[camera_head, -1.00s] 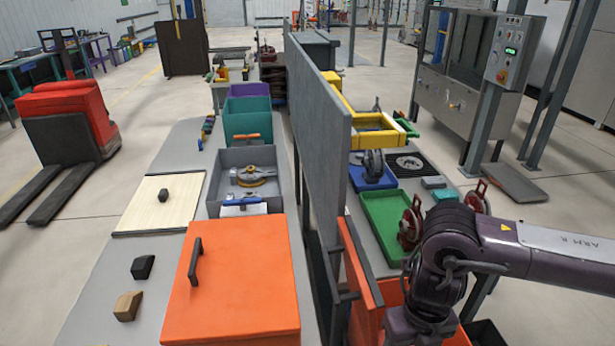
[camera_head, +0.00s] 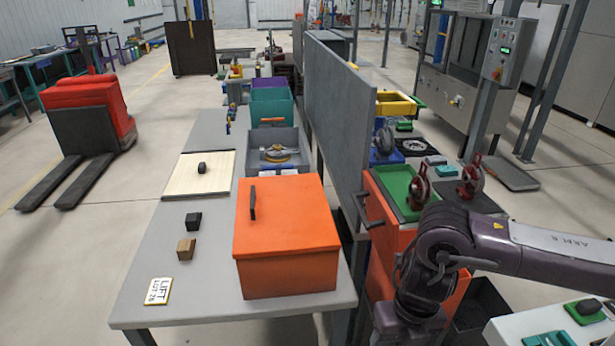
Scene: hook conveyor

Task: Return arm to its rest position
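My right arm (camera_head: 440,240) comes in from the right edge, with its purple links bent downward beside the right-hand workbench. Its gripper is below or outside the picture, so its fingers do not show. My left arm and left gripper are not in view. No held object is visible.
A grey table (camera_head: 150,290) carries an orange lidded box (camera_head: 287,240), a wooden board (camera_head: 180,180) and small blocks. A tall grey partition (camera_head: 335,110) divides the benches. Red-wheeled hooks (camera_head: 419,188) stand near a green tray (camera_head: 398,195).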

